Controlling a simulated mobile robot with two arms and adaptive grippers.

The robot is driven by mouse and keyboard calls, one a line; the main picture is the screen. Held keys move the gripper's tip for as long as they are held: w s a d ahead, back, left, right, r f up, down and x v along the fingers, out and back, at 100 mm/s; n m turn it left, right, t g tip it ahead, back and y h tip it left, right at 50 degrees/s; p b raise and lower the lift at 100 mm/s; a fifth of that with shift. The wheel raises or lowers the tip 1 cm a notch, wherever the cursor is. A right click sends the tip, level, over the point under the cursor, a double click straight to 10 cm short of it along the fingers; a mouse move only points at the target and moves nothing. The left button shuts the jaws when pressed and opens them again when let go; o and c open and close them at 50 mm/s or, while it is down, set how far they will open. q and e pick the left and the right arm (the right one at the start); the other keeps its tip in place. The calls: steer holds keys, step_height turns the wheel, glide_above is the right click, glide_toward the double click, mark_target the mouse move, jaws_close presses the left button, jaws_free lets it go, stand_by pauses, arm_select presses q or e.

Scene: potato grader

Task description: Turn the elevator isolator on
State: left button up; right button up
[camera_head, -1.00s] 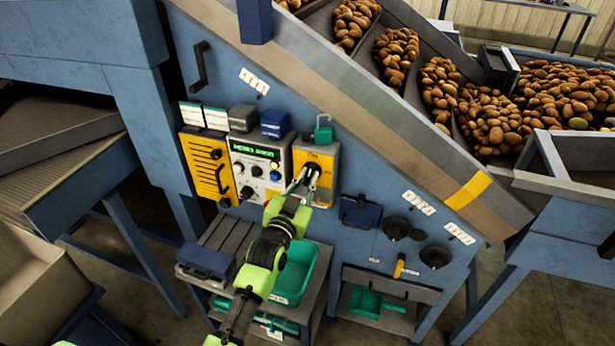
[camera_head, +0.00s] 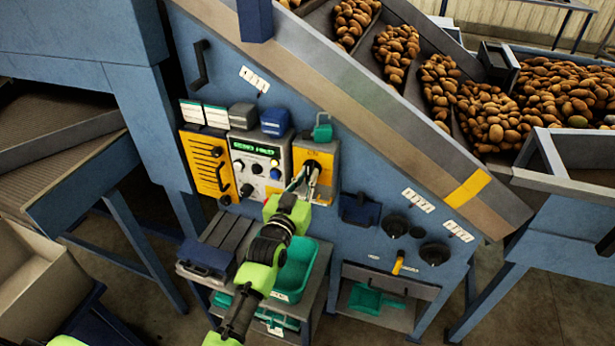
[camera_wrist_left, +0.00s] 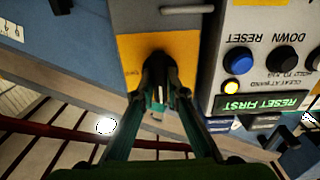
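The isolator is a yellow-fronted box (camera_head: 327,158) with a black rotary knob (camera_head: 312,168), at the right end of the control row in the head view. The knob also shows in the left wrist view (camera_wrist_left: 159,70), where the yellow plate (camera_wrist_left: 128,50) surrounds it. My left gripper (camera_head: 306,182) is at the knob, its fingertips (camera_wrist_left: 160,98) closed in on both sides of it. The fingers partly hide the knob, so its marked position cannot be read. My right gripper is not in view.
Left of the isolator is a grey control box (camera_head: 257,180) with a green display; in the wrist view it reads "RESET FIRST" (camera_wrist_left: 262,103) beside a lit yellow lamp (camera_wrist_left: 237,91). A teal padlock-like piece (camera_head: 322,128) is above the isolator. A trolley with a teal tray (camera_head: 292,272) stands below.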

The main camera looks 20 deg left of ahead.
arm_select(q)
steer(key=o, duration=0.4)
steer(key=s, duration=1.2)
steer(key=shift+a, duration=0.15)
